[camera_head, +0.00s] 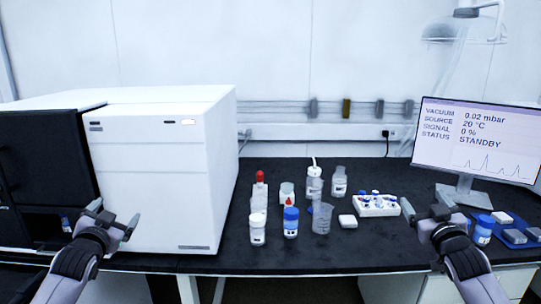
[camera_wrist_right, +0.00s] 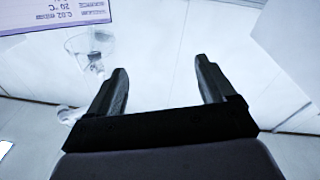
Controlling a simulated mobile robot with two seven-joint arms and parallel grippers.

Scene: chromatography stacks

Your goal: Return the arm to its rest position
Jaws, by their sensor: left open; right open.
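My left gripper (camera_head: 112,222) is open and empty in front of the white instrument in the head view. My right gripper (camera_head: 428,210) is open and empty near the right part of the bench, in front of the monitor stand. In the right wrist view the right gripper (camera_wrist_right: 164,85) shows its two dark fingers spread apart with nothing between them. Pale wall lies behind them.
A white and black instrument (camera_head: 160,180) fills the left of the black bench (camera_head: 290,258). Several bottles, a beaker (camera_head: 322,218) and a white vial rack (camera_head: 377,211) stand mid-bench. A monitor (camera_head: 478,140) and blue tray (camera_head: 515,244) are at right.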

